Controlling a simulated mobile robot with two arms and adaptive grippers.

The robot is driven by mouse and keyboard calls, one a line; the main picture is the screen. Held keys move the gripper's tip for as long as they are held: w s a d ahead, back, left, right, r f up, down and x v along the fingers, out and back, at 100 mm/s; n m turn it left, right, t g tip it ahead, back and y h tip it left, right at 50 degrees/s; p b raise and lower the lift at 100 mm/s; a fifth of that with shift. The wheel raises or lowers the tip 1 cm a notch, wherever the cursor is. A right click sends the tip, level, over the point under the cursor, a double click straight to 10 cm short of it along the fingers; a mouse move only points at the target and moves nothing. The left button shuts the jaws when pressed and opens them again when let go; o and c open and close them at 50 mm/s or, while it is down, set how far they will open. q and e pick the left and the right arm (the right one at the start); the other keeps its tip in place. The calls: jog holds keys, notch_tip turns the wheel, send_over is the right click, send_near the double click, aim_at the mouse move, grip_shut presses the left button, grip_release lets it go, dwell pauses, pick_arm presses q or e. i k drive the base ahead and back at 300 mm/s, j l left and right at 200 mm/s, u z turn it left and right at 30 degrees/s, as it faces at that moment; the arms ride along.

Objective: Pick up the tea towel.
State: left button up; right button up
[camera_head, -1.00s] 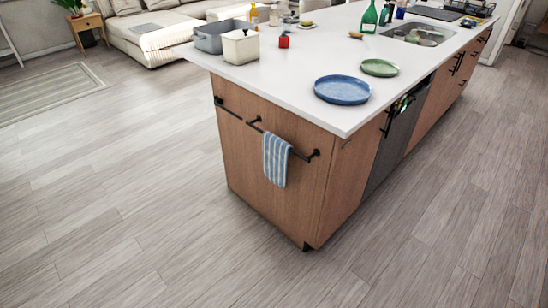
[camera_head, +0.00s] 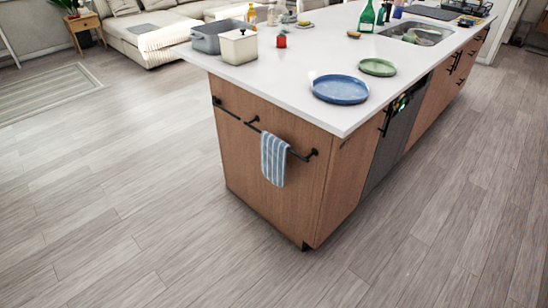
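The tea towel (camera_head: 273,159) is blue with pale stripes. It hangs folded over a black rail (camera_head: 297,154) on the wooden end panel of the kitchen island. It hangs clear of the floor, near the middle of the picture. Neither of my grippers shows in the head view, so nothing of mine touches the towel in view.
The island's white worktop (camera_head: 290,75) carries a blue plate (camera_head: 341,89), a green plate (camera_head: 378,67), a grey bin (camera_head: 210,40), a white box (camera_head: 239,47) and bottles. Wooden floor (camera_head: 120,190) in front and left of the island is clear. A sofa (camera_head: 160,28) stands behind.

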aim_at(273, 150)
jog(key=i+j+z, duration=0.1)
jog(key=i+j, duration=0.3)
jog(key=i, duration=0.2)
jog(key=i+j+z, duration=0.15)
jog(key=i+j, duration=0.3)
jog(key=i, duration=0.15)
